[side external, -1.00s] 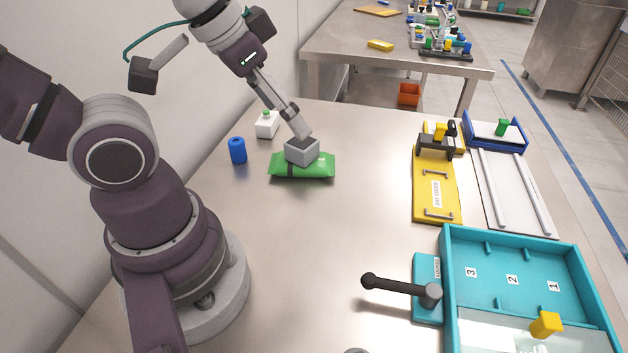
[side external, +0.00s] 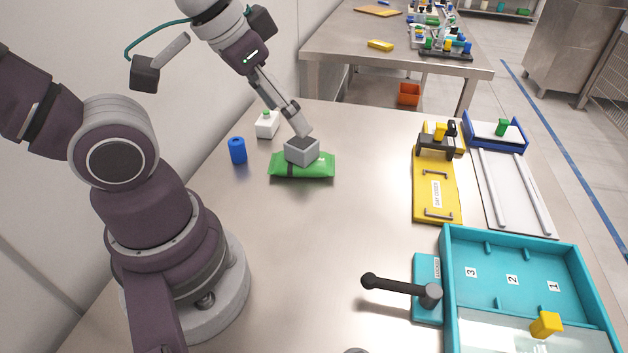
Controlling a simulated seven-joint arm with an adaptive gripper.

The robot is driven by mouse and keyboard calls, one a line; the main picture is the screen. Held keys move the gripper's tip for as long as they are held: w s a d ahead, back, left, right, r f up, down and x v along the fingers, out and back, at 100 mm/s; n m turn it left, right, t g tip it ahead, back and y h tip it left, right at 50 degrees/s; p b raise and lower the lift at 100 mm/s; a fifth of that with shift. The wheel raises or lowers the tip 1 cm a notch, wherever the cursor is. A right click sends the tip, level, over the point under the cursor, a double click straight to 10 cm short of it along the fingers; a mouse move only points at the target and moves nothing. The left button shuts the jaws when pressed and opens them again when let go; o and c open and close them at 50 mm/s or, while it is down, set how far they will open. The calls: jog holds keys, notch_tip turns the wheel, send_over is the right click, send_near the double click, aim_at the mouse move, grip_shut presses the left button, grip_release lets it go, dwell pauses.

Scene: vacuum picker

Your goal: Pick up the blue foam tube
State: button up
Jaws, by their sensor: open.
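The blue foam tube (side external: 238,150) stands upright on the metal table, left of the green packet and near the wall. My gripper (side external: 299,128) points down and to the right, with its fingertips at the top of a grey block (side external: 302,151). It is open, and I cannot tell whether its tips touch the block. The grey block sits on the green packet (side external: 318,169), which lies flat on the table. The tube is apart from my gripper, to its left, and nothing covers it.
A white bottle with a green cap (side external: 267,125) stands behind and right of the tube. A yellow panel (side external: 428,197), white rails (side external: 516,190) and a teal tray (side external: 447,262) with a black lever (side external: 395,286) occupy the right side. The middle of the table is clear.

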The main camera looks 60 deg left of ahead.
jog(key=w+a+f+n+g+y, duration=0.1)
jog(key=w+a+n+g, duration=0.25)
jog(key=a+n, duration=0.4)
jog(key=n+g+h, duration=0.1)
jog(key=n+g, duration=0.1)
jog(key=n, duration=0.8)
send_over(236, 140)
jog(key=d, duration=0.1)
jog(key=shift+m, duration=0.25)
notch_tip(236, 140, down, 9)
jog(key=shift+w+d+f, duration=0.15)
jog(key=shift+f, duration=0.05)
jog(key=f, duration=0.7)
jog(key=a+f, duration=0.1)
jog(key=f, duration=0.2)
jog(key=shift+s+a+f, duration=0.1)
jog(key=shift+s+f, duration=0.1)
jog(key=shift+f, duration=0.05)
jog(key=shift+r, duration=0.1)
jog(key=c, duration=1)
